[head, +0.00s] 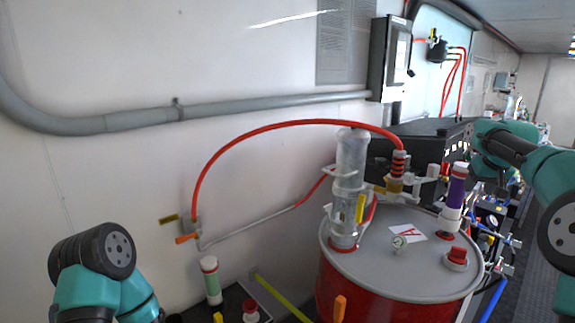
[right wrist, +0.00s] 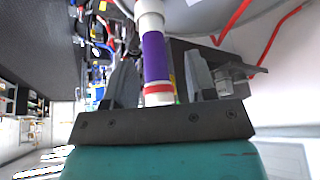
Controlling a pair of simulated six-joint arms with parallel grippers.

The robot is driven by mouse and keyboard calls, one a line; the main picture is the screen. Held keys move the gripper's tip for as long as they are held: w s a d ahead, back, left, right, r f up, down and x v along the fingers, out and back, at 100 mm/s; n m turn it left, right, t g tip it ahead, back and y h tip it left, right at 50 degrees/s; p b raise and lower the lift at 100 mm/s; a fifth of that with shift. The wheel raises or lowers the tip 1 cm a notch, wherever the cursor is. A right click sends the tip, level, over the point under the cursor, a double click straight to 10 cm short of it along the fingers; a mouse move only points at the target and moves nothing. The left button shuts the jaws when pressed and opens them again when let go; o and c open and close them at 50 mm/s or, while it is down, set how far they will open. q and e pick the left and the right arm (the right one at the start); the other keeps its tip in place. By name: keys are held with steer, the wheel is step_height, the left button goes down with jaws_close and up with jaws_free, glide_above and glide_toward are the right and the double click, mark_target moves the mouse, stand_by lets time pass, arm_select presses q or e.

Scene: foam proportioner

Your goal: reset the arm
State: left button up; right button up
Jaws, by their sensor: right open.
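My right arm (head: 505,150) reaches in from the right in the head view, its wrist beside a purple tube (head: 455,190) with white and red bands, which stands on the drum lid. In the right wrist view, my right gripper (right wrist: 160,78) is open, with one finger on each side of the purple tube (right wrist: 154,55). I cannot tell whether the fingers touch it. In the head view its fingers are mostly hidden or too small to make out. My left arm (head: 95,270) shows at the lower left; its gripper is out of view.
The red drum (head: 380,302) with a grey lid (head: 400,270) carries a clear cylinder (head: 348,185), a red knob (head: 457,255) and a red hose (head: 270,128) running to a wall valve (head: 192,228). A green-banded white tube (head: 211,280) stands at the lower left. Blue-handled piping crowds the drum's right.

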steer(key=s+d+f+m, duration=0.2)
steer(key=s+d+f, duration=0.1)
steer(key=f, duration=0.5)
steer(key=s+d+f+m, duration=0.2)
steer(key=s+d+f, duration=0.15)
steer(key=f, duration=0.45)
steer(key=s+d+f+m, duration=0.1)
steer(key=s+d+f, duration=0.2)
steer(key=f, duration=0.5)
steer(key=s+a+f+m+t+h, duration=0.15)
steer(key=s+f+m, duration=0.35)
steer(key=s+f, duration=1)
steer(key=s+a+f+n+g+y, duration=0.2)
steer(key=a+f, duration=0.3)
steer(key=a, duration=0.9)
steer(key=s+a+f+n+g+y, duration=0.1)
steer(key=s+a+f+n, duration=0.3)
steer(key=a, duration=0.9)
steer(key=s+a+f+n+g+y, duration=0.2)
steer(key=a+f, duration=0.4)
steer(key=a, duration=0.8)
steer(key=shift+s+a+f+n+g+y, duration=0.4)
steer(key=shift+s+n, duration=0.2)
steer(key=shift+n, duration=0.6)
